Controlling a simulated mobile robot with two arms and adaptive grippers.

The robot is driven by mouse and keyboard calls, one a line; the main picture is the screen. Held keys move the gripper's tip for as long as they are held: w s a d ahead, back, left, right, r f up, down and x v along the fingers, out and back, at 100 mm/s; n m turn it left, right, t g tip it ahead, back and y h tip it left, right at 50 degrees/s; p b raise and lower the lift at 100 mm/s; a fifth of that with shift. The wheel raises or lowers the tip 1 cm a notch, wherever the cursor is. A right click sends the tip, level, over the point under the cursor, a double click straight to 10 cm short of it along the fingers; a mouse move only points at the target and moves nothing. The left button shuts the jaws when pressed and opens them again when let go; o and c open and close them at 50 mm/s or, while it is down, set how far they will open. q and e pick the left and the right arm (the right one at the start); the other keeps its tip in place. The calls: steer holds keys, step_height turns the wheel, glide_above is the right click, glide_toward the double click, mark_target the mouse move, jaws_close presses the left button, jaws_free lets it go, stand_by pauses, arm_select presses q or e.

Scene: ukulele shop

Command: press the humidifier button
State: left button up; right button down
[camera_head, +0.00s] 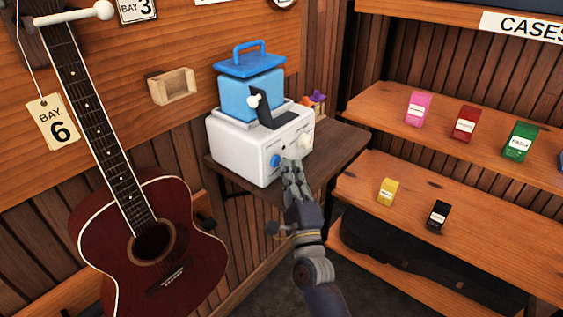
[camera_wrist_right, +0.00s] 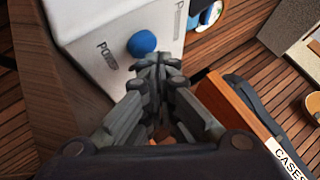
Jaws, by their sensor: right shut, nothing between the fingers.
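The humidifier (camera_head: 238,150) is a white box with a blue tank and blue lidded handle on top. A round blue button (camera_head: 275,161) sits on its front face. In the right wrist view the blue button (camera_wrist_right: 141,43) stands beside lettering that reads like "POWER", on the white face (camera_wrist_right: 90,22). My right gripper (camera_head: 292,168) is shut and empty in front of the humidifier, just right of the blue button. In the right wrist view its closed fingertips (camera_wrist_right: 160,62) are just below and right of the button; I cannot tell whether they touch the face. My left gripper is not in view.
The humidifier stands on a dark wooden corner shelf (camera_head: 336,142). A black bracket-like part (camera_head: 272,118) and a pale knob (camera_head: 306,141) are on its right side. A red guitar (camera_head: 150,240) hangs at left. Shelves with small boxes (camera_head: 466,123) stand at right.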

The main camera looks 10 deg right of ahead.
steer(key=shift+a+r, duration=0.25)
steer(key=shift+r, duration=0.15)
steer(key=shift+f, duration=0.1)
stand_by(0.4)
steer(key=shift+s+d+f+p, duration=0.15)
steer(key=shift+s+d+p, duration=0.15)
steer(key=shift+s+p, duration=0.05)
steer(key=shift+s+d+f+p, duration=0.1)
steer(key=shift+s+d+p, duration=0.1)
steer(key=shift+s+d, duration=0.75)
steer(key=shift+s+d+f+p, duration=0.1)
steer(key=shift+s+d+p, duration=0.1)
steer(key=shift+s+d, duration=0.7)
steer(key=shift+s+a, duration=0.15)
